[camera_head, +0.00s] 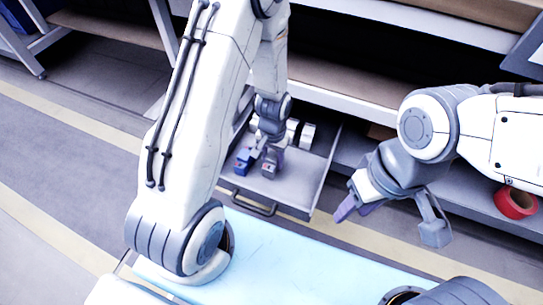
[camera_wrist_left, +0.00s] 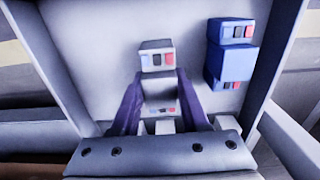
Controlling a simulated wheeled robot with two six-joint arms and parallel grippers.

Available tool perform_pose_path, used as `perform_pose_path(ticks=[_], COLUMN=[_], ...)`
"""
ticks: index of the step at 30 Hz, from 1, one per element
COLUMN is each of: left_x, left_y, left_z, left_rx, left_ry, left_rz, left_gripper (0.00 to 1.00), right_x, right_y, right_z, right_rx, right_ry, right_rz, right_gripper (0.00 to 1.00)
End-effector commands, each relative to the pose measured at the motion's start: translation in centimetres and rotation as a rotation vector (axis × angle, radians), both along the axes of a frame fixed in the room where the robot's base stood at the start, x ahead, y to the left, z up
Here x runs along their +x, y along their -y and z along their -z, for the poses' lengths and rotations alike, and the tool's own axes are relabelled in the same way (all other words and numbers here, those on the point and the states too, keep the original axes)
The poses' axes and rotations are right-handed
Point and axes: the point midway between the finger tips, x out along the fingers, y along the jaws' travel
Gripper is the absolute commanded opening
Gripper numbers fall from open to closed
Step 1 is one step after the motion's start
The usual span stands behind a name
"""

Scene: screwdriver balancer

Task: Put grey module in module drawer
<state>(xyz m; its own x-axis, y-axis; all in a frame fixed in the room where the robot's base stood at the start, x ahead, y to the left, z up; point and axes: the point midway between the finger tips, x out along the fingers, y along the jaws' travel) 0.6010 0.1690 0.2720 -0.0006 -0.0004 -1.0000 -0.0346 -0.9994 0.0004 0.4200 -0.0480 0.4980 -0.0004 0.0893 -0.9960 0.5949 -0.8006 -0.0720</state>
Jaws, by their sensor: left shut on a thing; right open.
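The module drawer (camera_head: 285,190) is pulled out below the shelf. My left gripper (camera_head: 262,160) is inside it, shut on a grey module (camera_wrist_left: 160,106) that sits between the purple fingers in the left wrist view. The held module is low over the drawer floor; I cannot tell whether it touches. Blue modules (camera_wrist_left: 229,66) lie to the right in the wrist view, and blue shows beside the gripper in the head view (camera_head: 243,160). My right gripper (camera_head: 388,218) is open and empty, outside the drawer at right.
White and black items (camera_head: 306,134) lie toward the back of the drawer. The drawer handle (camera_head: 254,204) faces the light blue surface (camera_head: 290,262) in front. A red roll (camera_head: 515,201) sits on the lower shelf at right. Bare drawer floor shows at the right side.

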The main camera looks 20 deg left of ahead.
Motion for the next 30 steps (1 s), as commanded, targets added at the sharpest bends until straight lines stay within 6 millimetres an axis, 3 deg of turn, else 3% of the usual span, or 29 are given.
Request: perform_pose_path(ticks=[3, 12, 13, 15, 25, 30], left_x=[0.0, 0.0, 0.0, 0.0, 0.0, 0.1], left_y=[0.0, 0.0, 0.0, 0.0, 0.0, 0.0], left_z=[1.0, 1.0, 1.0, 1.0, 0.8, -1.5], left_rx=[0.0, 0.0, 0.0, 0.0, 0.0, 0.0], left_ry=[0.0, 0.0, 0.0, 0.0, 0.0, 0.003], left_rz=[0.0, 0.0, 0.0, 0.0, 0.0, 0.0], left_gripper=[0.0, 0.0, 0.56, 0.79, 0.79, 0.79], right_x=[0.0, 0.0, 0.0, 0.0, 0.0, 0.0], right_y=[0.0, 0.0, 0.0, 0.0, 0.0, 0.0], right_z=[0.6, 0.5, 0.5, 0.5, 0.4, -1.3], right_rx=[0.0, 0.0, 0.0, 0.0, 0.0, 0.0], right_ry=[0.0, 0.0, 0.0, 0.0, 0.0, 0.0], right_rz=[0.0, 0.0, 0.0, 0.0, 0.0, 0.0], right_gripper=[0.47, 0.47, 0.47, 0.47, 0.47, 0.47])
